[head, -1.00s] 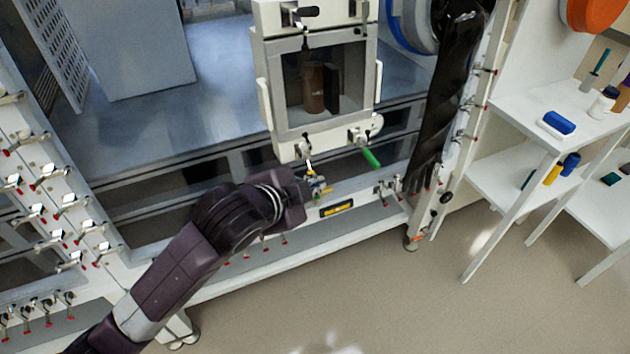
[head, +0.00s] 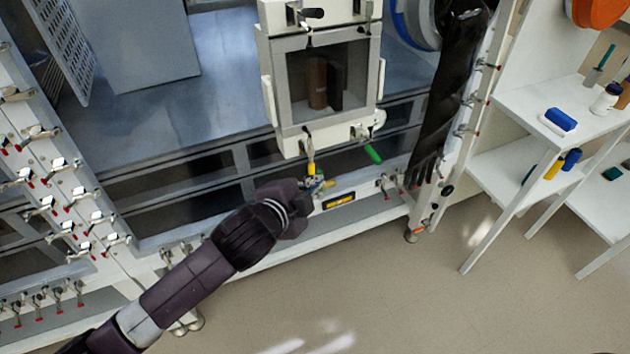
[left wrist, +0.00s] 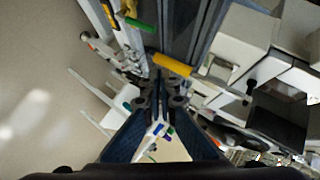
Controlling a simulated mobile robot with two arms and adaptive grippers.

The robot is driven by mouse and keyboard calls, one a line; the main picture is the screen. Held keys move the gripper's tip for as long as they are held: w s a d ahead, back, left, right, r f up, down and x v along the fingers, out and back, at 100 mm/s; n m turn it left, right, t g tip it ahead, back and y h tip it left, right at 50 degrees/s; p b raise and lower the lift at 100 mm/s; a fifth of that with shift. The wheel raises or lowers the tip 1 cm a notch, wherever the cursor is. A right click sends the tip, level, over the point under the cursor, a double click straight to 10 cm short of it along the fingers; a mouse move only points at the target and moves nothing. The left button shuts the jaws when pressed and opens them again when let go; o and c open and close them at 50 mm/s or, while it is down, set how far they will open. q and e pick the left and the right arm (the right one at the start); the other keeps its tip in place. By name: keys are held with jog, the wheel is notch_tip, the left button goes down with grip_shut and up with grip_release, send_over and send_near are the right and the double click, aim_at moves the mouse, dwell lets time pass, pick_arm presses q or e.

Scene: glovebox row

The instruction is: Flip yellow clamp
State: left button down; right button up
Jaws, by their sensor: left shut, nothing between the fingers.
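The yellow clamp (head: 311,168) hangs below the lower left of the white window box (head: 290,146), its yellow handle pointing down. In the left wrist view the yellow handle (left wrist: 172,66) lies across the picture just beyond my fingertips. My left gripper (left wrist: 160,82) is shut and empty, its fingers together close to the handle; I cannot tell whether they touch it. In the head view my left gripper (head: 307,190) is just below the clamp and partly hidden by its own wrist. My right gripper is not in view.
A green-handled clamp (head: 373,154) sits to the right under the box. A yellow-marked label (head: 339,201) is on the rail below. A black glove (head: 440,120) hangs at the right. White shelves (head: 500,160) stand farther right. The floor in front is clear.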

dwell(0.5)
pick_arm(q)
jog(key=v, duration=1.2)
jog(key=shift+w+a, duration=0.1)
